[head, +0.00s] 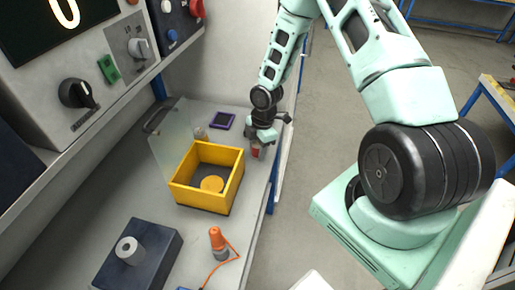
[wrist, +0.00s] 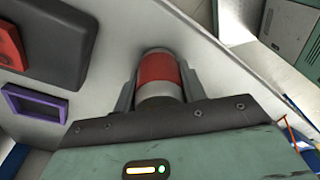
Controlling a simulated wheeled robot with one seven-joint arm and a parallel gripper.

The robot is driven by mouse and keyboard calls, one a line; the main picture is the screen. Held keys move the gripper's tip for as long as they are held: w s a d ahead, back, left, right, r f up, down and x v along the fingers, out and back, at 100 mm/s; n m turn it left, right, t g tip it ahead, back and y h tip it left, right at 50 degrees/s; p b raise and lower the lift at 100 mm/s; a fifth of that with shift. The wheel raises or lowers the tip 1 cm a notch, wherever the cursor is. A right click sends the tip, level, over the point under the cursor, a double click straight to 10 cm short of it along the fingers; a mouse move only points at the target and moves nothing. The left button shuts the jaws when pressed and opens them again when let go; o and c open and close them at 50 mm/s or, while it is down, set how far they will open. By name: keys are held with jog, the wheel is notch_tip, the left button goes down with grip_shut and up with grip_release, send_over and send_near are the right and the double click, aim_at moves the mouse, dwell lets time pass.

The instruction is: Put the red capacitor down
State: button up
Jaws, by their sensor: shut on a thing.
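My gripper (head: 262,138) is at the far right part of the bench, behind and right of the yellow box. It is shut on the red capacitor (wrist: 158,72), a red cylinder with grey ends. In the wrist view the capacitor stands between both fingers of the gripper (wrist: 158,90). In the head view a small red part of the capacitor (head: 256,151) shows below the fingers, close to the bench top. I cannot tell whether its base touches the bench.
The yellow box (head: 208,203) with a round yellow piece inside stands near. A purple frame (head: 223,121) lies behind it, and a clear panel (head: 172,140) stands to its left. A dark block (head: 138,262) and an orange-tipped probe (head: 218,240) are in front. The bench's right edge is close.

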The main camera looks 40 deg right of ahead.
jog(key=shift+f, duration=0.15)
jog(key=o, duration=1.1)
jog(key=r, duration=0.4)
jog(key=d+r, duration=0.1)
jog(key=r, duration=0.3)
jog(key=r+b, duration=0.1)
jog(key=r, duration=0.3)
jog(key=shift+s+d, duration=0.1)
jog(key=shift+d, duration=0.3)
jog(key=shift+a+r, duration=0.25)
jog(key=s+a+r+m+h, duration=0.1)
jog(key=s+a+r+m, duration=0.1)
jog(key=s+a+r, duration=0.4)
jog(key=s+a+r+m, duration=0.2)
jog(key=s+a+r, duration=0.15)
jog(key=a, duration=0.55)
jog(key=s+a+r+m+h, duration=0.1)
jog(key=s+a+r+m, duration=0.1)
jog(key=s+a+r, duration=0.4)
jog(key=s+a+m, duration=0.3)
jog(key=s+a, duration=0.1)
jog(key=s, duration=0.4)
jog(key=shift+s+a+r+y, duration=0.25)
jog(key=shift+s+y, duration=0.05)
jog(key=shift+y, duration=0.1)
